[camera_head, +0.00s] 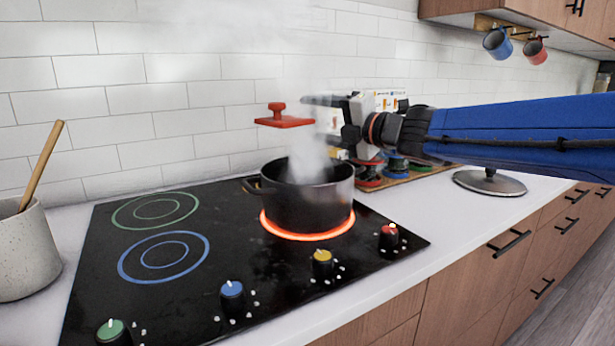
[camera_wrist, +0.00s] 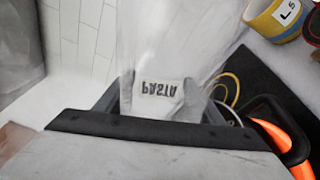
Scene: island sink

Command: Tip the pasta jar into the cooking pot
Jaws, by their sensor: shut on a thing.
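The dark cooking pot (camera_head: 318,207) stands on a burner whose ring glows orange-red, with pale steam over it. My gripper (camera_head: 318,118) is above the pot's back right side, reaching in from the right. It is shut on the clear pasta jar, whose white PASTA label (camera_wrist: 159,88) shows between the jaws in the wrist view, upside down there. The jar's glass is hard to make out in the head view, and its tilt and contents cannot be told. A red lid-like piece (camera_head: 284,116) with a knob shows above the pot; its link to the jar is unclear.
The black cooktop (camera_head: 150,290) has several coloured knobs along its front. A glass pot lid (camera_head: 489,183) lies on the counter at right. A grey crock (camera_head: 25,250) with a wooden utensil stands at left. Mugs (camera_head: 497,43) hang at upper right. The tiled wall is close behind.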

